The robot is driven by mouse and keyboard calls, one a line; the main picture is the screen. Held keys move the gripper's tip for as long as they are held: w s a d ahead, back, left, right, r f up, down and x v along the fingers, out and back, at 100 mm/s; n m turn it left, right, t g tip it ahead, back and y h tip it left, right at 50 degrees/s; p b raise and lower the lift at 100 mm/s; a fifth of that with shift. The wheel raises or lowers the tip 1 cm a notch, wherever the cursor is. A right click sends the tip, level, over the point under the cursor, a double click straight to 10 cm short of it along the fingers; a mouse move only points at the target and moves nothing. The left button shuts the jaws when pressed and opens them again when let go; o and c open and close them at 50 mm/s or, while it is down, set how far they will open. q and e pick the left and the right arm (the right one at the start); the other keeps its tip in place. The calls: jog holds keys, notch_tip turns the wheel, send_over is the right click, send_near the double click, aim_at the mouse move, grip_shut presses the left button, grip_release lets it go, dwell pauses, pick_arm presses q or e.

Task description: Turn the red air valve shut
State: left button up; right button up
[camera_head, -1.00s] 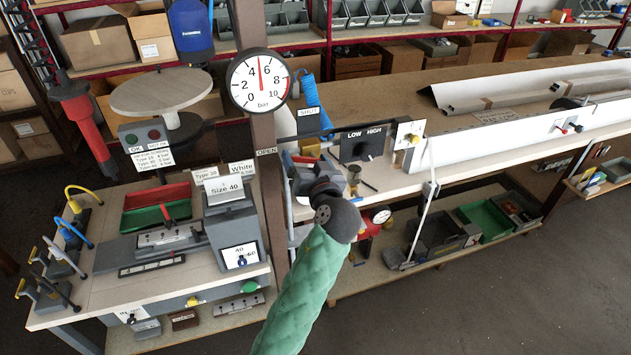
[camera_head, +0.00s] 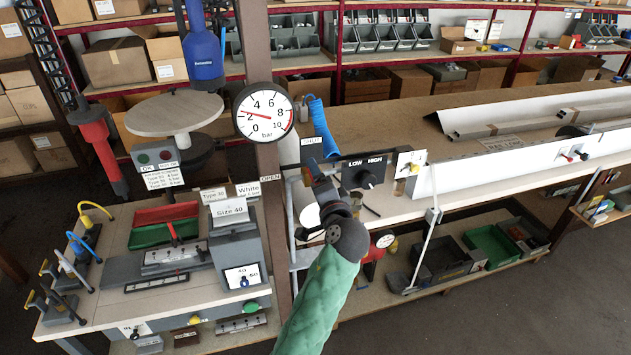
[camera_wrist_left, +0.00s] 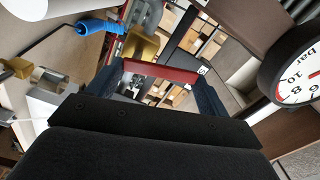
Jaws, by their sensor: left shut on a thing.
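The red air valve's handle (camera_wrist_left: 155,69) shows in the left wrist view as a red bar spanning the gap between my left gripper's dark fingers (camera_wrist_left: 160,82). A brass body (camera_wrist_left: 142,45) sits just beyond it. My left gripper (camera_head: 315,182) is shut on the handle beside the brown post; in the head view it hides most of the valve. The SHUT label (camera_head: 311,141) is above the gripper, and the OPEN label (camera_head: 271,178) is on the post to its left. The pressure gauge (camera_head: 264,113) has its needle near 2 bar. My right gripper is not in view.
The brown post (camera_head: 273,225) stands close to the left of my gripper. A blue coiled hose (camera_head: 322,128) hangs just above it. A LOW/HIGH switch box (camera_head: 365,172) is close on the right. The bench with bins (camera_head: 163,235) lies left.

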pick_arm(q)
jog(key=m, duration=0.1)
jog(key=d+m, duration=0.1)
jog(key=m, duration=0.1)
jog(key=shift+w, duration=0.15)
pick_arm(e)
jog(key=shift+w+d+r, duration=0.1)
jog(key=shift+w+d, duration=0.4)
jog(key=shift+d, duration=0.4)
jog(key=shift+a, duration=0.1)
pick_arm(q)
jog(key=o, duration=1.3)
jog(key=shift+o, duration=0.3)
jog(key=shift+f, duration=0.1)
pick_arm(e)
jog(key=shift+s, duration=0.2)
